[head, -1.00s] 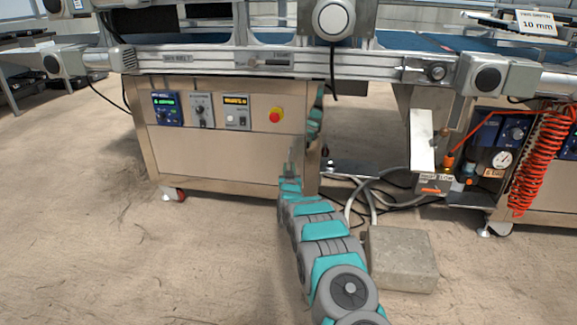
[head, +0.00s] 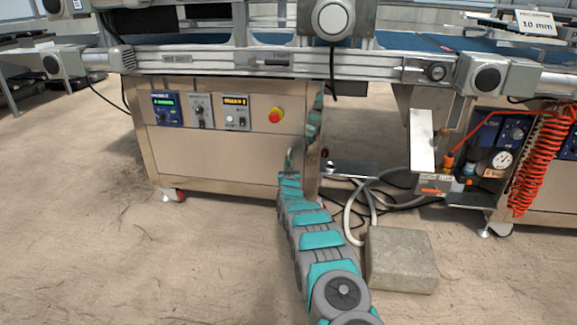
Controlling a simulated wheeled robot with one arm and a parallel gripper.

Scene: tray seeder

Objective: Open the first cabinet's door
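The first cabinet, a beige metal box (head: 215,158) under the left part of the conveyor, faces me with its front closed. Its upper front carries a blue display unit, two control modules and a red emergency stop (head: 276,115). My teal and grey arm reaches up from the bottom of the head view to the cabinet's right front edge. The end of the arm with my gripper (head: 318,102) is at that edge, just right of the emergency stop. The fingers are too small to make out, and I cannot tell whether they touch the cabinet. No door handle is clearly visible.
A concrete block (head: 401,260) lies on the floor right of my arm, with grey hoses (head: 356,215) behind it. A second cabinet with a gauge and a coiled orange hose (head: 538,160) stands at right. The floor (head: 120,250) in front and left is clear.

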